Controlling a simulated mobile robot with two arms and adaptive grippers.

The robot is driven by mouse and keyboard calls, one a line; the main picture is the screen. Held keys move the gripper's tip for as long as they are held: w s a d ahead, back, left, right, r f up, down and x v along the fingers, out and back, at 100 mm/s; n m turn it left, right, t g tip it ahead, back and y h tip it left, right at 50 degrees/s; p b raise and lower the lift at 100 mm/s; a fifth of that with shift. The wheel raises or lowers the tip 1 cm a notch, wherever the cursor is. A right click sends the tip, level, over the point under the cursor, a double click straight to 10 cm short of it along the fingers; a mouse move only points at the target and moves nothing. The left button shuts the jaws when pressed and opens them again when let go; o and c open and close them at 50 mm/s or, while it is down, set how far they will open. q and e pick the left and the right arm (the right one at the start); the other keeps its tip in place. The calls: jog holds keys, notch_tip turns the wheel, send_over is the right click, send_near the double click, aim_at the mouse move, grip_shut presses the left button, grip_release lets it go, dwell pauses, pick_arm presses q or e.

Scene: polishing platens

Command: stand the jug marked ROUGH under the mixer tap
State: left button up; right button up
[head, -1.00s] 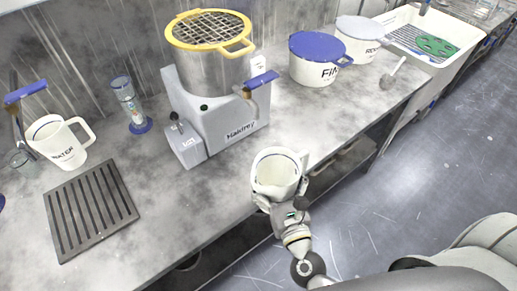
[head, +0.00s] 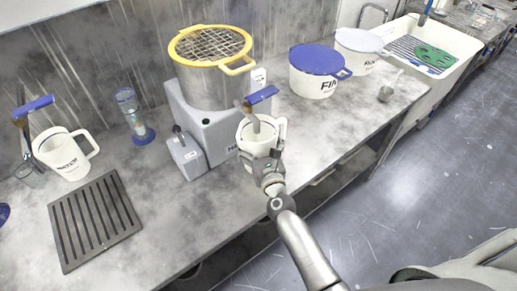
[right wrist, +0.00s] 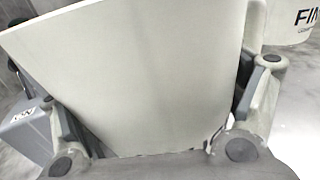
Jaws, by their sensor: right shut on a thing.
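A white jug (head: 252,146) is in my right gripper (head: 270,172), in front of the mixer. Its open mouth faces up, and any ROUGH mark is hidden. The mixer (head: 212,128) has a grey base and a steel pot with a yellow-rimmed mesh top. Its tap (head: 262,96) has a blue lever and overlaps the jug's mouth in the head view. I cannot tell whether the jug touches the bench. In the right wrist view the jug's wall (right wrist: 140,75) fills the space between the fingers of my right gripper (right wrist: 155,140). My left gripper is not in view.
A jug marked WATER (head: 66,158), a slotted dark tray (head: 97,262) and a blue-based clear cylinder (head: 130,108) stand left on the bench. A blue-lidded FIN tub (head: 315,82) and a grey-lidded tub (head: 358,55) stand right.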

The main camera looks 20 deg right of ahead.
aim_at(255, 140)
notch_tip(255, 140, down, 3)
jog(key=shift+f+b, duration=0.2)
jog(key=shift+b, duration=1.05)
jog(key=shift+r, duration=0.1)
jog(key=shift+s+f, duration=0.1)
jog(key=shift+f, duration=0.1)
jog(key=o, duration=0.9)
